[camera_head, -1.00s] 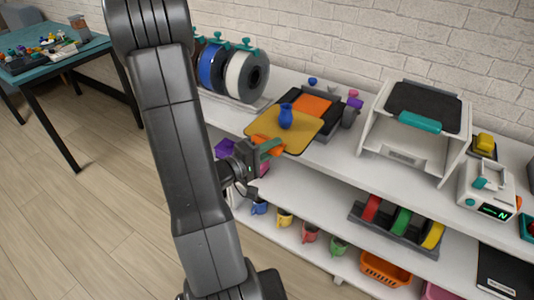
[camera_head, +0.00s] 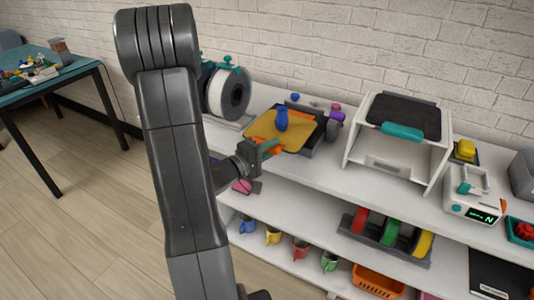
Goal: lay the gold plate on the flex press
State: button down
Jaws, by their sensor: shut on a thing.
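The gold plate (camera_head: 262,128) is in my gripper (camera_head: 267,150), which is shut on its near edge beside an orange part. A small blue vase (camera_head: 282,120) stands upright on the plate. The plate is over a low black device (camera_head: 322,121) with an orange top, seemingly the flex press. The plate now hides most of that orange top. I cannot tell whether the plate touches the device or hovers just above it.
A white stand (camera_head: 393,160) with a black curved top and teal handle is to the right. A white spool (camera_head: 224,94) is at left. A grey cylinder (camera_head: 334,128) is close to the device.

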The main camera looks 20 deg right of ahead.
aim_at(284, 134)
jog(key=shift+w+d+b, duration=0.35)
jog(key=shift+w+d, duration=1)
jog(key=shift+d, duration=0.2)
jog(key=shift+w+d+b, duration=0.3)
jog(key=shift+w+d, duration=1)
jog(key=shift+d, duration=0.25)
jog(key=shift+f, duration=0.7)
jog(key=shift+c, duration=0.2)
grip_release()
jog(key=shift+f, duration=0.3)
